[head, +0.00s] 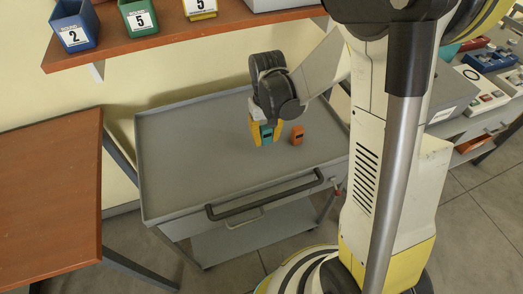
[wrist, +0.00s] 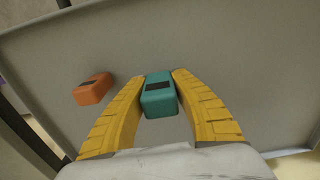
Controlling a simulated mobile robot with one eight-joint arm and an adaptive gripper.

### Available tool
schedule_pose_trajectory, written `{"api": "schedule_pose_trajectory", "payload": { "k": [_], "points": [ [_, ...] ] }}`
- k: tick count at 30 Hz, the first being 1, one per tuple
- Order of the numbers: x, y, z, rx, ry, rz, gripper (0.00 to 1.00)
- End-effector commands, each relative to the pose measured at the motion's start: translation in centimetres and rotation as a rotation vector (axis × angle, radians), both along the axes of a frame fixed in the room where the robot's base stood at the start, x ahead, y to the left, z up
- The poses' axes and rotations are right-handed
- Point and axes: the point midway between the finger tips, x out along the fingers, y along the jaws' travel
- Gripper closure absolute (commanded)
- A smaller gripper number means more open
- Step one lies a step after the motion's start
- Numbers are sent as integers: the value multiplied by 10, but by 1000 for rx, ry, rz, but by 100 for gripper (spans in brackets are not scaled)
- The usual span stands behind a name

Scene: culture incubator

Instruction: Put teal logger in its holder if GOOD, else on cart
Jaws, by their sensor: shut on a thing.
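The teal logger (wrist: 158,100) is a small teal block with a dark display. It sits between the yellow fingers of my gripper (wrist: 158,98), which is shut on it; the teal logger also shows in the head view (head: 266,132). My gripper (head: 267,134) points down over the grey cart (head: 190,150). I cannot tell whether the logger touches the cart top. The display is too small to read. No logger holder can be made out in these frames.
An orange logger (head: 297,134) lies on the cart just right of my gripper; it shows at left in the wrist view (wrist: 93,88). The cart has raised rims and a dark handle (head: 265,196). Numbered bins stand on the shelf (head: 170,38). The cart's left half is clear.

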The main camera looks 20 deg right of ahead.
Motion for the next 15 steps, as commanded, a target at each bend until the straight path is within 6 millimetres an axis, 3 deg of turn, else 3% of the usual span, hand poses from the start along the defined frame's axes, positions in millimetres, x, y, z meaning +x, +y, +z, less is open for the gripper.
{"api": "schedule_pose_trajectory", "payload": {
  "k": [4, 12, 15],
  "points": [
    [-2, 11, -8, 0, 0, 0, 100],
    [-2, 11, -44, 0, 0, -1, 100],
    [-2, 11, -48, 0, 0, -1, 100]
  ]
}}
